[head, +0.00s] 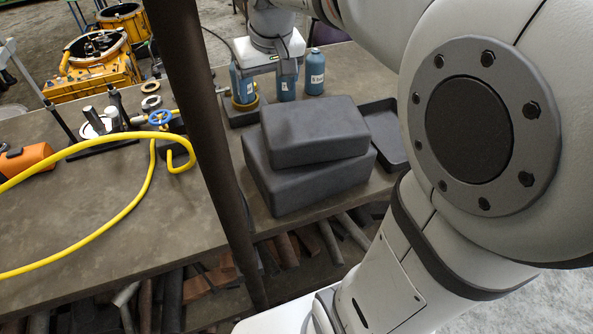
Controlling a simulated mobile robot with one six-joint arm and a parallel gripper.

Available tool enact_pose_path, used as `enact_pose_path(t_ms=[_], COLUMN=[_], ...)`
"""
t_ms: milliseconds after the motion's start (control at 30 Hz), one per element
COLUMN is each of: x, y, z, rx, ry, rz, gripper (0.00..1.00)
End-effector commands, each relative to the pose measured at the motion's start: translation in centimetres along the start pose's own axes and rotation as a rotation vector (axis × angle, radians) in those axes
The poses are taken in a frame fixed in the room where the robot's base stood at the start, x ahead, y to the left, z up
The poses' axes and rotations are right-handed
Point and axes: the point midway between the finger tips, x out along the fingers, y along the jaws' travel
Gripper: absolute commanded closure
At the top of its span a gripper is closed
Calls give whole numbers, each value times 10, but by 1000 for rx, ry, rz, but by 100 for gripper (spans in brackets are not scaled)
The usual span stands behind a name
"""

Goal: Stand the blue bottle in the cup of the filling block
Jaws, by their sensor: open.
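The filling block (241,114) is a dark block on the far part of the bench, with a yellow ring-like cup (246,104) on top. A blue bottle (240,86) appears upright in this cup; its top is partly hidden by my gripper. My gripper (268,70) is open, close above the block and the bottles. Its fingertips are hard to make out against the blue bottles. A second blue bottle (287,84) stands just to the right, partly behind the gripper. A third blue bottle (315,74) with a pale label stands upright further right.
Two stacked dark grey boxes (313,136) stand in front of the bottles. A shallow dark tray (385,134) lies to their right. A yellow hose (150,195), a blue-topped fitting (163,119) and an orange item (25,160) are on the left. A dark post (205,110) crosses the view.

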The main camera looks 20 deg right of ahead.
Motion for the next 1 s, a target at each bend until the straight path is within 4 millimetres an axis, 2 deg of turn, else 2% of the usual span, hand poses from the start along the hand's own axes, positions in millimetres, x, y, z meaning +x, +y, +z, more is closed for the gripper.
enact_pose_path(t_ms=[33,200,300,400,500,600,1000], x=[1,16,26,35,40,42,42], y=[-1,-5,-6,-7,-13,-13,-13], z=[25,102,138,163,176,180,180], rx=[6,29,38,46,48,50,50], ry=[2,4,4,4,4,3,2], rz=[2,9,12,14,15,15,15], gripper=[21,21,21,21,21,21,21])
